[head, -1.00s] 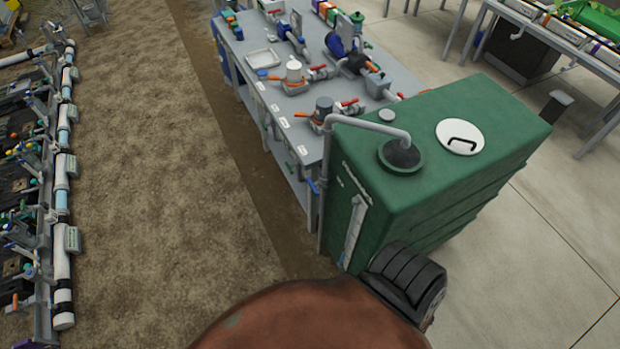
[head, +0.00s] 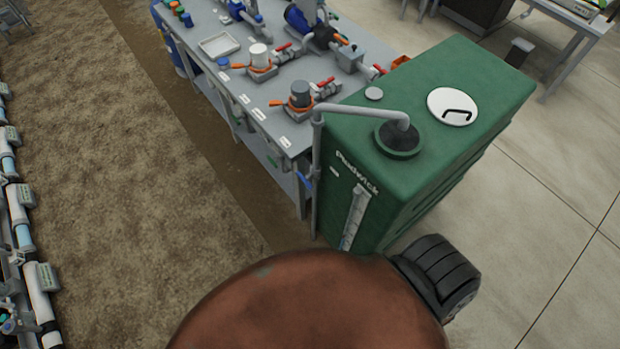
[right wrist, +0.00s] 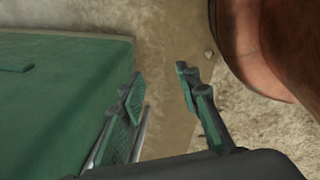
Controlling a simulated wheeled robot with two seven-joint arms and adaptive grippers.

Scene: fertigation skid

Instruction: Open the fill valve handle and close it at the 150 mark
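The green tank (head: 450,85) stands ahead of me, with a grey fill pipe (head: 360,108) bending over into its top opening. A small blue handle (head: 304,180), apparently the fill valve handle, sits on the pipe's upright run at the tank's left side. A pale level gauge strip (head: 354,218) runs up the tank's front face; its marks and level are too small to read. In the right wrist view my right gripper (right wrist: 158,90) has its fingers apart with nothing between them. The tank (right wrist: 50,100) is to its left there. My left gripper is out of view.
A grey bench (head: 225,75) with pumps, valves and red and orange handles adjoins the tank on its far left side. A row of white pipes (head: 25,230) lines the left edge. Open gravel floor (head: 130,200) lies between; concrete (head: 560,200) is clear at right.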

